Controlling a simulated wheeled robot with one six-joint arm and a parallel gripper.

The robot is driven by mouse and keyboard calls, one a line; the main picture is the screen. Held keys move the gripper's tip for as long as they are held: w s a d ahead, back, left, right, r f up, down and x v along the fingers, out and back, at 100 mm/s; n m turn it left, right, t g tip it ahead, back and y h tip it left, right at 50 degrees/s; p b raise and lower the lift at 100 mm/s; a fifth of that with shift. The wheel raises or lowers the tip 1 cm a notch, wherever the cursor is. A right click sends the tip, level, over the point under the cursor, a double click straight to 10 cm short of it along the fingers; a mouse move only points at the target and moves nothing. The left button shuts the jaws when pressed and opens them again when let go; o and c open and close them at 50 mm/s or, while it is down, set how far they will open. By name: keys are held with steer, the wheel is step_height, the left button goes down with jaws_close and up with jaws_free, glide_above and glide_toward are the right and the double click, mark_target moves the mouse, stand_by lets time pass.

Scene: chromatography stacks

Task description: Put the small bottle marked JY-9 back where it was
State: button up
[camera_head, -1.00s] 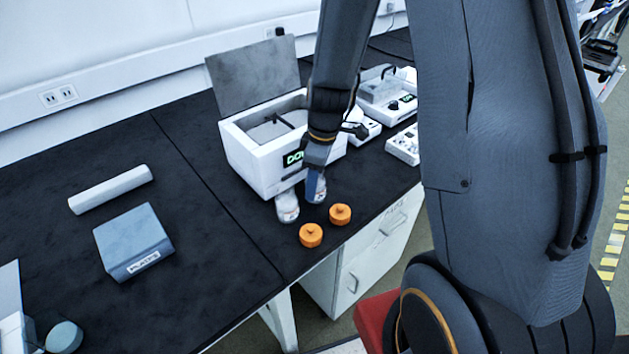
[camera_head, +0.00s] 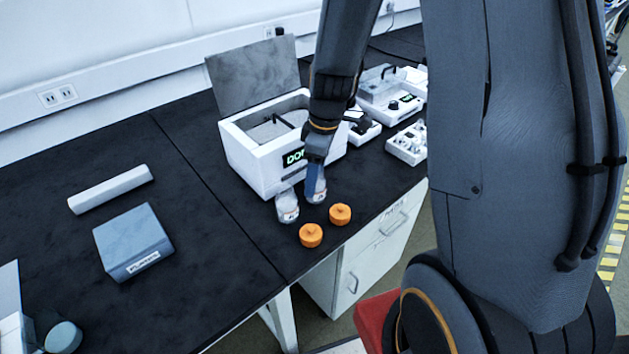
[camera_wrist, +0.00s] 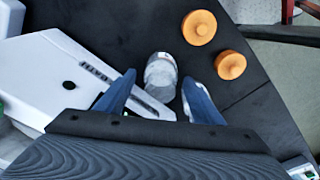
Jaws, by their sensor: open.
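Two small clear bottles with whitish labels stand side by side on the black bench, in front of the white bath box (camera_head: 262,165). The left bottle (camera_head: 287,209) is clear of my gripper. The right bottle (camera_head: 319,192) is partly behind the blue fingers of my gripper (camera_head: 312,188). In the wrist view my gripper (camera_wrist: 158,82) is open, with one blue finger on each side of a bottle (camera_wrist: 160,70) and gaps beside it. The bottle labels are too small to read, so I cannot tell which is JY-9.
Two orange caps (camera_head: 311,235) (camera_head: 340,214) lie near the bench's front edge, close to the bottles. The box's grey lid (camera_head: 255,72) stands open behind. A blue-grey block (camera_head: 133,242) and a white roll (camera_head: 110,189) lie left. White instruments (camera_head: 388,95) stand right.

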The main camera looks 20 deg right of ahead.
steer(key=r, duration=0.6)
steer(key=d+r, duration=0.1)
steer(key=r, duration=0.2)
steer(key=shift+s, duration=0.35)
steer(key=shift+s+r, duration=0.1)
steer(key=shift+s, duration=0.15)
steer(key=s+a+f+m+h, duration=0.1)
steer(key=s+m, duration=1)
steer(key=s, duration=0.2)
steer(key=shift+f, duration=0.25)
